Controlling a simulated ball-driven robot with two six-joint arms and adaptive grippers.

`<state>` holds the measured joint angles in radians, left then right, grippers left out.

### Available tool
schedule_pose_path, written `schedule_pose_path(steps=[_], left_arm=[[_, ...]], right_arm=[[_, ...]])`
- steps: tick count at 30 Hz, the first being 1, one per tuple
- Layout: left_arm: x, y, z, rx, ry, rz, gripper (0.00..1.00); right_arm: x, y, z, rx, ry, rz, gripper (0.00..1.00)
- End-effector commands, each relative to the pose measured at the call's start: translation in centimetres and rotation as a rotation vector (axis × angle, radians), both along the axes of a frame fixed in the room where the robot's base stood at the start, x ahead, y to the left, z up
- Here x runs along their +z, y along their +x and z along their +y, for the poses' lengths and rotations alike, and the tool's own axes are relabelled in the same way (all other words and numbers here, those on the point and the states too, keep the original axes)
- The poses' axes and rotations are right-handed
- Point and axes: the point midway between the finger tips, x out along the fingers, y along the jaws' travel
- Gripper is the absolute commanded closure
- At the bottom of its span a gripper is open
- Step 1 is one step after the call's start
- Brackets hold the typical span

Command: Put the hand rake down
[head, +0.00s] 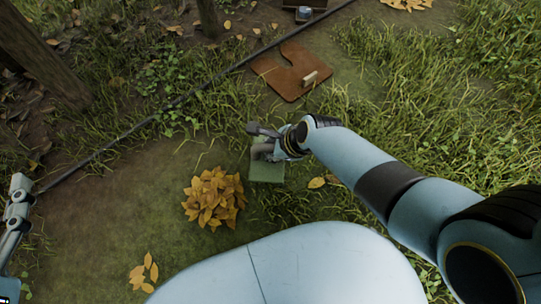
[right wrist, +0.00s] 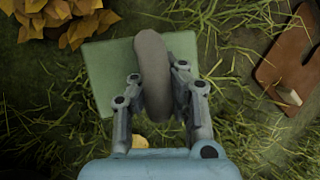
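The hand rake shows in the right wrist view as a thick grey-brown handle (right wrist: 153,60) between the fingers of my right gripper (right wrist: 157,82). The fingers press against both its sides. Its tines cannot be made out. Below it on the ground lies a flat green pad (right wrist: 108,75), partly covered by the handle and fingers. In the head view my right gripper (head: 268,146) is over the far part of the green pad (head: 266,173).
A heap of yellow leaves (head: 213,198) lies just left of the pad. A brown board (head: 285,77) with a notch and a pale block (head: 310,78) lies beyond it. A long thin dark line (head: 165,110) crosses the ground. Bare ground is free at left.

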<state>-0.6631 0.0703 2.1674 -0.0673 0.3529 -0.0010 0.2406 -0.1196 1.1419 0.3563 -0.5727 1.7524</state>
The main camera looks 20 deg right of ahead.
Motion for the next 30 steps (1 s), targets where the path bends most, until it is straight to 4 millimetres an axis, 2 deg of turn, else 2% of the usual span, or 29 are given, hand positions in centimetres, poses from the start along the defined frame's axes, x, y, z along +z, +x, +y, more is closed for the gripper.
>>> schedule_pose_path(steps=[3, 8, 11, 15, 20, 24, 30], left_arm=[[1.5, 0.9, -0.2, -0.007, 0.0, -0.066, 0.6], [2.5, 1.4, -0.3, -0.012, 0.0, -0.109, 0.6], [4.1, 2.2, -0.4, -0.02, 0.0, -0.177, 0.6], [7.7, 3.5, -0.9, -0.04, 0.001, -0.334, 0.6], [12.4, 4.1, -1.4, -0.064, 0.002, -0.535, 0.6], [16.4, 3.9, -1.9, -0.09, 0.003, -0.718, 0.6], [20.5, 2.8, -2.4, -0.118, 0.004, -0.914, 0.6]], right_arm=[[-0.4, 0.0, 0.0, 0.0, 0.0, 0.0, 1.0], [-0.5, 0.0, 0.0, 0.0, 0.0, -0.001, 1.0], [-0.9, 0.0, 0.0, 0.0, 0.0, 0.0, 1.0], [-1.6, -0.1, 0.0, -0.001, 0.0, 0.002, 1.0], [-2.5, -0.1, 0.0, -0.001, 0.0, 0.002, 1.0], [-3.3, -0.1, 0.0, -0.001, 0.0, 0.002, 1.0], [-3.9, -0.1, 0.0, -0.001, 0.0, 0.0, 1.0]])
